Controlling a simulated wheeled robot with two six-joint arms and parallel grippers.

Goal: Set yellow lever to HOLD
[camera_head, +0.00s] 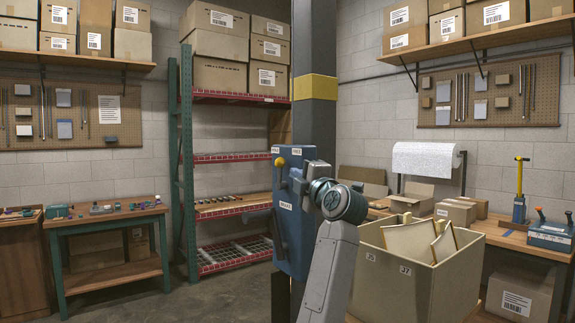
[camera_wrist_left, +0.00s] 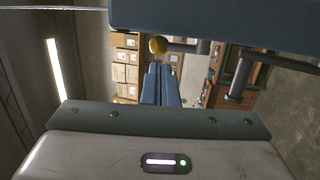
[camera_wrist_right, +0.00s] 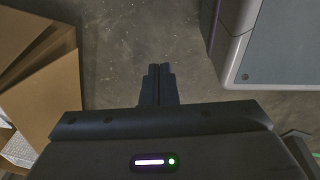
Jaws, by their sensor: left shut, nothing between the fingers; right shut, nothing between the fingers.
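A blue control box (camera_head: 287,235) is fixed to a grey column in the head view, with small white labels too small to read surely. The yellow lever's round knob (camera_head: 279,162) is near the box's upper left; it also shows in the left wrist view (camera_wrist_left: 158,45), below the box edge (camera_wrist_left: 210,14). My left gripper (camera_head: 299,184) is in front of the box, right of and slightly below the yellow knob. Its fingers (camera_wrist_left: 161,84) are shut and empty, apart from the knob in the wrist picture. My right gripper (camera_wrist_right: 158,84) is shut and empty above bare floor.
Grey levers (camera_wrist_left: 240,78) stick out of the same box beside the yellow one. A workbench (camera_head: 510,241) holds a blue device (camera_head: 550,236) with levers. A red-edged shelf (camera_head: 232,158) stands behind the box.

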